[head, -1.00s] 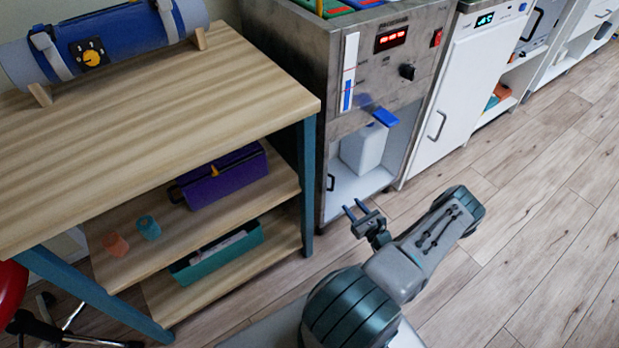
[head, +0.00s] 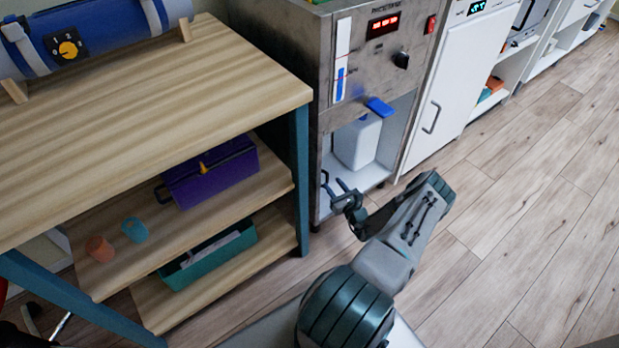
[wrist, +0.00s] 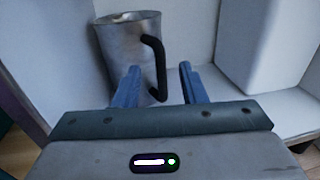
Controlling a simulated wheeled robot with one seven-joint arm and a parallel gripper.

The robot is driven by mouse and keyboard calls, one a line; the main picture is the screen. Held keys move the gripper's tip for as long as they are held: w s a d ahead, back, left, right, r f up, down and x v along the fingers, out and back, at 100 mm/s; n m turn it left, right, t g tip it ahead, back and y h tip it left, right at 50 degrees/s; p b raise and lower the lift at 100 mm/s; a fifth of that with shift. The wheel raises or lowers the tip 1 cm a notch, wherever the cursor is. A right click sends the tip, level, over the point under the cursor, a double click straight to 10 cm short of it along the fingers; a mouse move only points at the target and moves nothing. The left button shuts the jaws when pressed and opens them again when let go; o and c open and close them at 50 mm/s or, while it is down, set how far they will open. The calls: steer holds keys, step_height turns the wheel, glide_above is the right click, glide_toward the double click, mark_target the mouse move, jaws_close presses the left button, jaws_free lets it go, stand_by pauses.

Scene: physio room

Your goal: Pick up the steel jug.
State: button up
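The steel jug (wrist: 118,50) is a grey metal cylinder with a black handle (wrist: 162,72) on its right side, upright at the left in the wrist view. In the head view only its dark handle (head: 325,182) shows at the left of the cabinet opening; the body is hidden by the cabinet side. My gripper (head: 341,185) is open at the front of the opening. In the wrist view the two blue fingers of my gripper (wrist: 159,72) stand apart, with the handle appearing between them. I cannot tell whether either finger touches it.
A white container (head: 357,142) stands to the right of the jug in the cabinet, under a blue lever (head: 380,107). The cabinet's walls bound the opening on both sides. A wooden shelf unit (head: 270,75) stands at left. The floor (head: 520,215) at right is clear.

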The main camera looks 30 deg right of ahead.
steer(key=w+b, duration=0.1)
steer(key=w, duration=0.2)
steer(key=shift+w+d, duration=0.1)
steer(key=shift+w, duration=0.15)
steer(key=shift+r, duration=0.1)
jaws_close()
